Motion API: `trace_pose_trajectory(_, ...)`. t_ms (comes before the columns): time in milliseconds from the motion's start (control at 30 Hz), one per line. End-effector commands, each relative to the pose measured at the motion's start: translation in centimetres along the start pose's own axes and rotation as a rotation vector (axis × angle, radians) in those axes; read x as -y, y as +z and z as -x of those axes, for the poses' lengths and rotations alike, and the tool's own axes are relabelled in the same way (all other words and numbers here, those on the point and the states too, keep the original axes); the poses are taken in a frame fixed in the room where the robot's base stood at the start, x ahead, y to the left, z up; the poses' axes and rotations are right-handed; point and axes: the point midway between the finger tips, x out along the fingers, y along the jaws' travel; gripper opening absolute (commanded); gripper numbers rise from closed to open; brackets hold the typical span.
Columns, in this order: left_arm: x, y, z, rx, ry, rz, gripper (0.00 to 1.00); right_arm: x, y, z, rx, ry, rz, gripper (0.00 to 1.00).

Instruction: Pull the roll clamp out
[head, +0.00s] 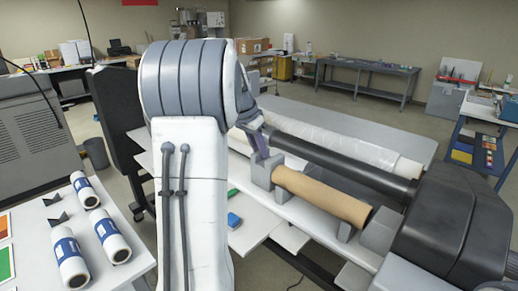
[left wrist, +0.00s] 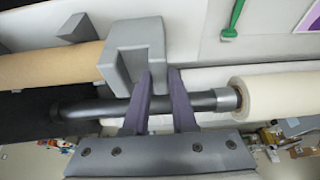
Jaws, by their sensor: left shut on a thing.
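The roll clamp, a grey block (head: 265,172), sits at the left end of a brown cardboard roll (head: 322,196) on the machine's pale front rail. In the left wrist view the clamp (left wrist: 138,42) shows a notch in its lower side, with the brown roll (left wrist: 45,66) reaching toward it from the left. My left gripper (head: 261,150) comes down on the clamp from above. Its two purple fingers (left wrist: 160,76) are shut on the clamp's right-hand part, one finger on each side. My left arm hides part of the machine in the head view. My right gripper is not seen.
A black roller (head: 345,168) and a film-wrapped roll (head: 340,143) lie behind the brown roll. A black machine housing (head: 455,218) stands at right. A table at left holds several white-blue rolls (head: 110,236). A blue block (head: 234,220) lies near my arm.

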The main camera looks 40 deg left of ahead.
Motion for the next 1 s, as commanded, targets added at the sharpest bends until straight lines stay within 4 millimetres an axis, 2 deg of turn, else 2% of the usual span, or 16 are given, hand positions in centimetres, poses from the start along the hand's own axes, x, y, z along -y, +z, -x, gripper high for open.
trace_pose_trajectory(267, 0.1, -0.1, 0.1, -0.002, -0.002, -0.001, 0.00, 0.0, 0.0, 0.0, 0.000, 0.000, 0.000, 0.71)
trace_pose_trajectory(600, 5.0, 0.5, 0.4, -0.004, -0.004, 0.004, 0.00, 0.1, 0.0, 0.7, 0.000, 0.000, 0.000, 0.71)
trace_pose_trajectory(900, 5.3, 0.4, 0.4, -0.006, -0.010, -0.001, 0.00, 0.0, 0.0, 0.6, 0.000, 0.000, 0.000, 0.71)
trace_pose_trajectory(933, 5.4, 0.4, 0.5, -0.006, -0.011, -0.001, 0.28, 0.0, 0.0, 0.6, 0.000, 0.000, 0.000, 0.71)
trace_pose_trajectory(1000, 5.4, 0.4, 0.5, -0.006, -0.010, -0.001, 0.55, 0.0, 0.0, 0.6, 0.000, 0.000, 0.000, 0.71)
